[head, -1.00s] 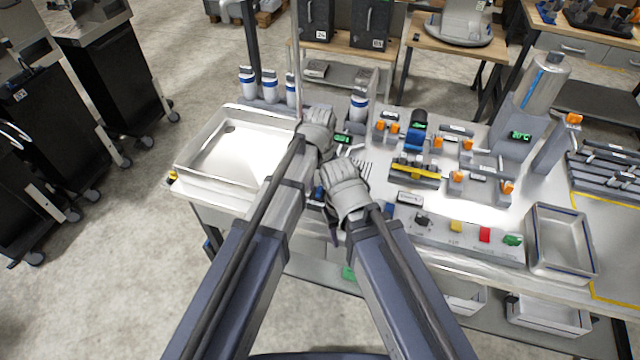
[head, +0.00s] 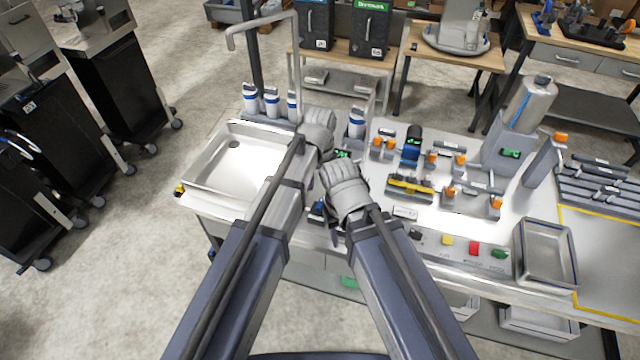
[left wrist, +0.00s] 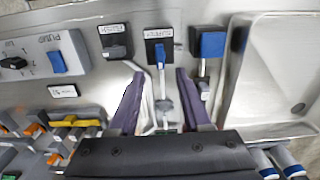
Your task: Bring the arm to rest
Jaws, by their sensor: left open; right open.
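My left gripper (head: 318,130) is over the bench between the sink and the dispenser row; its fingertips are hidden in the head view. In the left wrist view its two dark fingers (left wrist: 158,98) are spread apart, with nothing held. Between and beyond them is a blue-topped lever (left wrist: 159,52) on the bench panel. A second blue lever (left wrist: 212,45) stands beside the right finger in that view. My right gripper (head: 345,190) is just below the left one, close to it, over the bench's front part. No object shows in it, and its fingertips are largely hidden.
The sink basin (head: 205,180) is left of my arms, with a tall tap (head: 262,24) behind. White-and-blue bottles (head: 271,103) stand at the back. Right are orange-knobbed fixtures (head: 453,192), coloured buttons (head: 473,248), a metal tray (head: 518,268) and a metal cylinder (head: 530,104).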

